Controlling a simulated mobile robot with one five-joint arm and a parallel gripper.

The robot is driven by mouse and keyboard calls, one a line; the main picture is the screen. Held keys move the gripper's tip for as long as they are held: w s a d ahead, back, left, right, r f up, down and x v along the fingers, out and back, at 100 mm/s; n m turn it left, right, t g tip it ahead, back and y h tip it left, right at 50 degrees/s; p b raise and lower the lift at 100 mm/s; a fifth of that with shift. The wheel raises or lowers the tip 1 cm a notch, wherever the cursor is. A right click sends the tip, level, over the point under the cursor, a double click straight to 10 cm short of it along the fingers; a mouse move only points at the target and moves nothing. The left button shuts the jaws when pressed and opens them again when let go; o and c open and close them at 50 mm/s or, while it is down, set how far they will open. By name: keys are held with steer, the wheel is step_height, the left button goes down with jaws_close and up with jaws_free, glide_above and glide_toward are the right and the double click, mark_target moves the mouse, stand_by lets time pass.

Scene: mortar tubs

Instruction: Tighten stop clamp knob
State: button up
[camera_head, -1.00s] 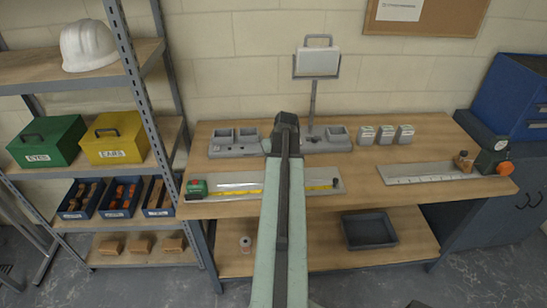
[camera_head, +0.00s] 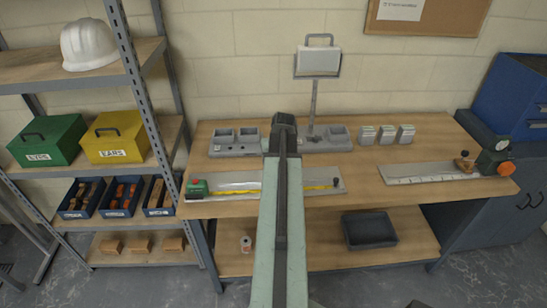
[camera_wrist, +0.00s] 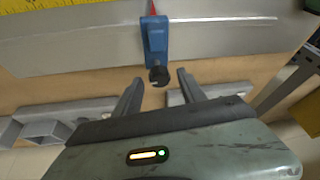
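The stop clamp (camera_wrist: 155,38) is a blue block on a grey metal plate in the wrist view, with a red pointer at its top. Its black knob (camera_wrist: 158,76) sticks out toward my gripper. My gripper (camera_wrist: 160,84) is open, one dark finger on each side of the knob with space between. No contact with the knob shows. In the head view my gripper (camera_head: 284,122) is over the bench, and the arm covers the clamp. The long plate (camera_head: 240,177) with a yellow tape (camera_head: 315,188) lies on the bench under the arm.
Grey trays (camera_head: 235,150) and a stand (camera_head: 314,95) are at the back. Several small boxes (camera_head: 386,134) stand to the right. A second plate (camera_head: 415,168) with a gauge device (camera_head: 492,162) is at the right. Bare bench lies between the two plates.

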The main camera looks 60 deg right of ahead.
steer(key=shift+r, duration=0.1)
steer(key=shift+s+r+p, duration=0.1)
steer(key=shift+r+p, duration=0.2)
steer(key=shift+p, duration=0.1)
steer(key=p+v, duration=0.6)
steer(key=v, duration=0.1)
steer(key=shift+s+a, duration=0.1)
steer(key=shift+a, duration=0.05)
